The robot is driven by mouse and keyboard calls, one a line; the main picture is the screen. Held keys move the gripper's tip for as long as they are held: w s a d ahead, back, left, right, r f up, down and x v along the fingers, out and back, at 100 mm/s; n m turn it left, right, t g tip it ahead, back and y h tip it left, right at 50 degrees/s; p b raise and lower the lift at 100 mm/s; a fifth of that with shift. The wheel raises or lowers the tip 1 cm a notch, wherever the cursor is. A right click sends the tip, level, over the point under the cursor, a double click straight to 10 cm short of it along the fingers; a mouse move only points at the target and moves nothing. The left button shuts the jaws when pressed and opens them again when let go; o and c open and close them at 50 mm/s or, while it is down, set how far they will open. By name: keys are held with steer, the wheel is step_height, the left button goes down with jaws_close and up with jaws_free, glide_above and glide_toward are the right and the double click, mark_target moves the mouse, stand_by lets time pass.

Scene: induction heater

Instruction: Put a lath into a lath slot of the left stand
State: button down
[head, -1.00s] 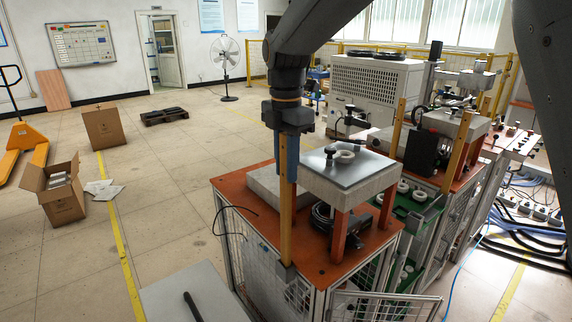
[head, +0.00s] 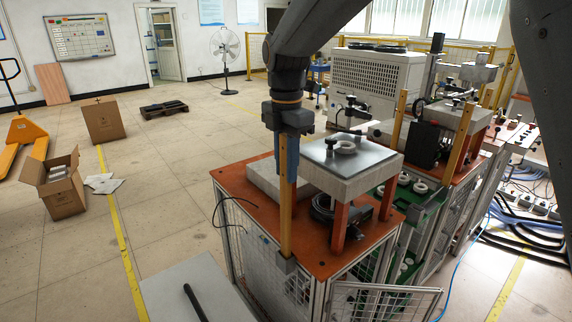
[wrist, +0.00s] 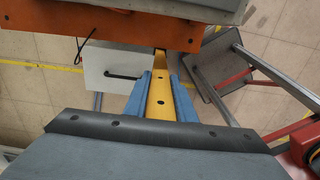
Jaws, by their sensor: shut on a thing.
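My gripper (head: 287,165) is shut on a yellow wooden lath (head: 286,215), which hangs upright below the blue fingers. The wrist view shows the lath (wrist: 160,97) between the two fingers of my gripper (wrist: 160,88). The lath's lower end meets a small grey bracket (head: 286,264) at the front edge of the left stand (head: 314,255), which has an orange top. I cannot tell how deep the lath end sits in the bracket's slot. The stand's orange edge (wrist: 110,32) also shows in the wrist view, close to the lath's far end.
A grey plate on orange legs (head: 352,172) stands on the left stand, right of my gripper. Other laths stand upright farther back (head: 398,117). An open mesh door (head: 385,302) juts out at the front. A pale table (head: 185,285) lies front left.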

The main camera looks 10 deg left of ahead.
steer(key=shift+f+b, duration=0.45)
steer(key=shift+f, duration=0.8)
steer(key=c, duration=1.4)
jaws_free()
steer(key=shift+r, duration=0.1)
step_height(320, 180, up, 8)
steer(key=b, duration=0.2)
